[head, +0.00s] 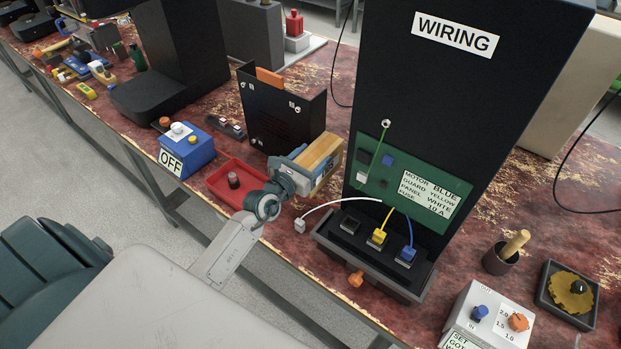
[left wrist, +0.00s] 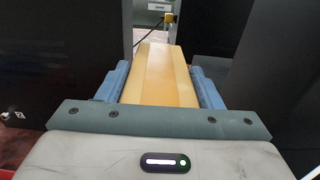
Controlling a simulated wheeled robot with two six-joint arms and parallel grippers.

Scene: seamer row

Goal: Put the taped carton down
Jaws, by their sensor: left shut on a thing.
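The taped carton (head: 322,150), a tan box, is between the fingers of my left gripper (head: 308,168), in the middle of the head view. In the left wrist view the carton (left wrist: 158,78) points straight ahead, with blue fingers pressed on both its sides. The gripper is shut on it. The carton is between the black bracket panel and the tall black wiring panel; whether its underside touches the bench is hidden. My right gripper is not in view.
The worn red bench (head: 285,235) carries a red tray (head: 222,172) with a dark knob, a blue OFF box (head: 188,150), a black bracket panel (head: 272,112) and the wiring panel (head: 455,90). A white cable plug (head: 300,226) lies close by. Little bench is free around the carton.

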